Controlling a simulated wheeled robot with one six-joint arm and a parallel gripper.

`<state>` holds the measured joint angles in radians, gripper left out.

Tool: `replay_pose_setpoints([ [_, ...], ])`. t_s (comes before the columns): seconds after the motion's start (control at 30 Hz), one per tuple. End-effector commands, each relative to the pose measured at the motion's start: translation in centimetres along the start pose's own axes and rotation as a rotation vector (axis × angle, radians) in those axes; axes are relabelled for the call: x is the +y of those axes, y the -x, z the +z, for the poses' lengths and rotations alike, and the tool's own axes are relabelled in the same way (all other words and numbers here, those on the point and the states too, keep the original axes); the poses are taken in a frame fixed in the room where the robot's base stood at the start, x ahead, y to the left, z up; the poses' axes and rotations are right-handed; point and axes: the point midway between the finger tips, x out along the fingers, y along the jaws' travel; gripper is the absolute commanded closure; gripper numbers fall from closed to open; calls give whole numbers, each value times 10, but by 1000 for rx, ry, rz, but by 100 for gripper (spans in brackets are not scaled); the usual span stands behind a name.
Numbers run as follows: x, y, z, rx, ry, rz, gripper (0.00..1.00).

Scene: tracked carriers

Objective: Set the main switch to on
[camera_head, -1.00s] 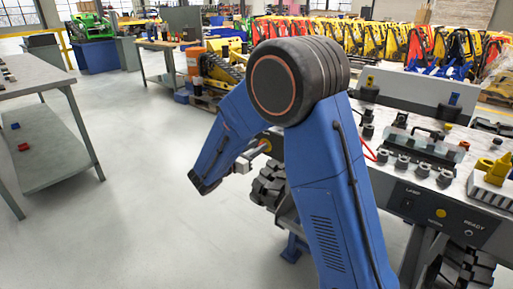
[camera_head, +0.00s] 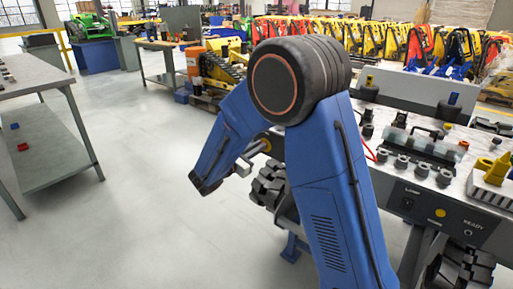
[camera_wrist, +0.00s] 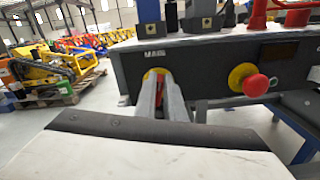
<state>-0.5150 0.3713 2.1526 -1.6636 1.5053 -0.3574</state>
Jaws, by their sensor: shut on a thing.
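The main switch (camera_wrist: 160,86) is a red handle on a yellow round plate, under a "MAIN" label on the dark front panel (camera_wrist: 205,68) of the bench in the wrist view. My gripper (camera_wrist: 162,92) reaches straight at it and is shut on the red handle, with one finger on each side. The fingers hide most of the handle, so its exact turn is hard to read. In the head view my gripper (camera_head: 254,152) is low at the bench's left end, and my own arm covers much of the panel.
A red mushroom button (camera_wrist: 256,85) on a yellow base sits right of the switch on the same panel. A yellow button (camera_head: 440,213) is on a lamp panel farther right. Fixtures crowd the bench top. Floor left of the arm is clear, up to a grey table (camera_head: 62,150).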

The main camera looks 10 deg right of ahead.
Motion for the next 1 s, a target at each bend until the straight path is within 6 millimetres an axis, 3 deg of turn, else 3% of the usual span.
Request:
replay_pose_setpoints([
  [1.0,-17,0,-9,0,-954,-1,100],
])
